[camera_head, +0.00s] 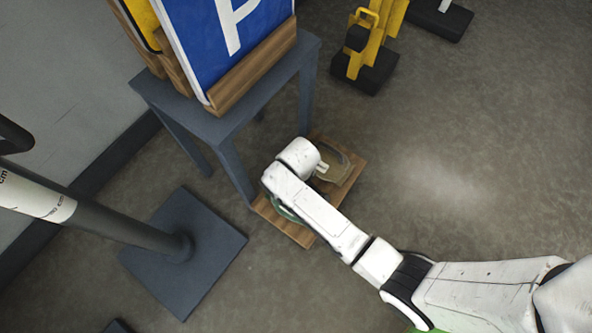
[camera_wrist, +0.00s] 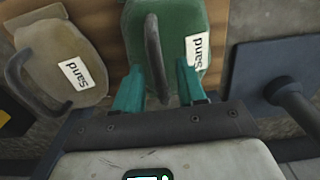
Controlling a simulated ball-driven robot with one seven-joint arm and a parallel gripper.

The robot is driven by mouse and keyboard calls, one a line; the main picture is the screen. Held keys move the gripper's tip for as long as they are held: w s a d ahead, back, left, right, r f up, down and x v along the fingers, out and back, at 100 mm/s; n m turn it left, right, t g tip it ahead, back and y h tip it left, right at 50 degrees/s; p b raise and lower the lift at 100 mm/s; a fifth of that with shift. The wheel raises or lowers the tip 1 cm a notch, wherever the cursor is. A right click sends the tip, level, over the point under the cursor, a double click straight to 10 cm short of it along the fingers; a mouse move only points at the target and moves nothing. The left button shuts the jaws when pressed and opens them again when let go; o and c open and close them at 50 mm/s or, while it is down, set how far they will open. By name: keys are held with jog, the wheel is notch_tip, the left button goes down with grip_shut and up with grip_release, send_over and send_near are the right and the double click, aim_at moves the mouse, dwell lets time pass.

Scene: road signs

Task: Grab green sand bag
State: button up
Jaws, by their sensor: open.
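The green sand bag (camera_wrist: 177,33) lies on a wooden board (camera_wrist: 99,12) in the wrist view, with a dark handle arching up from its middle and a white "sand" label. My gripper (camera_wrist: 160,82) is open, its two teal fingers on either side of the handle's near part. I cannot tell whether the fingers touch the handle or the bag. In the head view my arm covers most of the green bag; only a green edge (camera_head: 285,211) shows on the board (camera_head: 300,233).
A tan sand bag (camera_wrist: 52,58) lies beside the green one. A blue-grey table (camera_head: 226,122) with a parking sign (camera_head: 226,40) stands close to the board. A post on a square base (camera_head: 203,262) is at the left.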

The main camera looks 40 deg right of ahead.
jog(key=shift+f, duration=0.45)
jog(key=shift+r, duration=0.1)
jog(key=shift+c, duration=0.4)
grip_shut()
dwell(0.5)
jog(key=shift+w+r, duration=0.1)
